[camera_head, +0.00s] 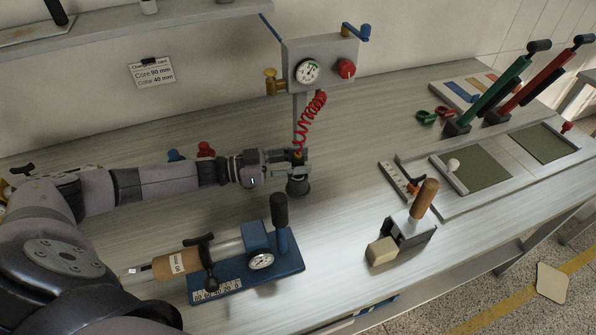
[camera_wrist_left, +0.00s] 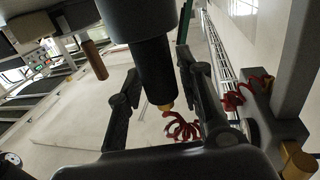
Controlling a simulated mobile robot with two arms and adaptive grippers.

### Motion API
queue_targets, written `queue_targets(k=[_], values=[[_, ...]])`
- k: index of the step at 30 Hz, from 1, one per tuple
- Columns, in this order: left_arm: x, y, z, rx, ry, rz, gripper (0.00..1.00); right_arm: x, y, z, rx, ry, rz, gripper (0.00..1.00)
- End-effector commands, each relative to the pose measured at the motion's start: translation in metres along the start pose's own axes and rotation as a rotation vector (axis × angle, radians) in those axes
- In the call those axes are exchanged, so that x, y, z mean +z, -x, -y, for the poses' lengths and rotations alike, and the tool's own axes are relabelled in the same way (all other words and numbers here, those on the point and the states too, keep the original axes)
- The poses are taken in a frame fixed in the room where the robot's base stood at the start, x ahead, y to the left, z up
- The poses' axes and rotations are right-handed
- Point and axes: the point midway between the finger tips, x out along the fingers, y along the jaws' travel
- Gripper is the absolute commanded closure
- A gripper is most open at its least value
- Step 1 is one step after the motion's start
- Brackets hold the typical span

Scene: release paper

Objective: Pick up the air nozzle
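The air nozzle is a dark cylinder with a yellow end by the red coiled hose (camera_head: 311,121). In the left wrist view the nozzle (camera_wrist_left: 152,68) lies between my left gripper's two fingers, which are spread apart. I see no clear contact. In the head view my left gripper (camera_head: 299,160) is at the nozzle, below the gauge box, and hides most of it. A wider dark round part (camera_head: 298,187) shows just below the gripper. The red hose also shows in the left wrist view (camera_wrist_left: 181,127). My right gripper is in neither view.
The grey gauge box (camera_head: 320,63) stands on a post behind my left gripper. A blue pump device (camera_head: 247,275) lies in front. A wooden-handled tool (camera_head: 408,228) stands to the right. Green (camera_head: 497,88) and red (camera_head: 543,77) levers stand farther right. Bare table lies between.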

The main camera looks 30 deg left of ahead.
Motion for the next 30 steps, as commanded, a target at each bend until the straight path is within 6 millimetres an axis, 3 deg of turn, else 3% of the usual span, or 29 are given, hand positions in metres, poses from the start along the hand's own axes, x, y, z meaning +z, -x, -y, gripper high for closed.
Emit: queue_targets(k=[14,25,30], values=[[0.0,0.0,0.0,0.0,0.0,0.0,1.0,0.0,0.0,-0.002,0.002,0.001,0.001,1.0],[-0.002,0.0,0.0,0.0,-0.001,-0.001,1.0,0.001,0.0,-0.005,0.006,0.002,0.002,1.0],[-0.012,0.0,0.001,0.001,-0.003,-0.002,1.0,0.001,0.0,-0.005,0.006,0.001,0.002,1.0]])
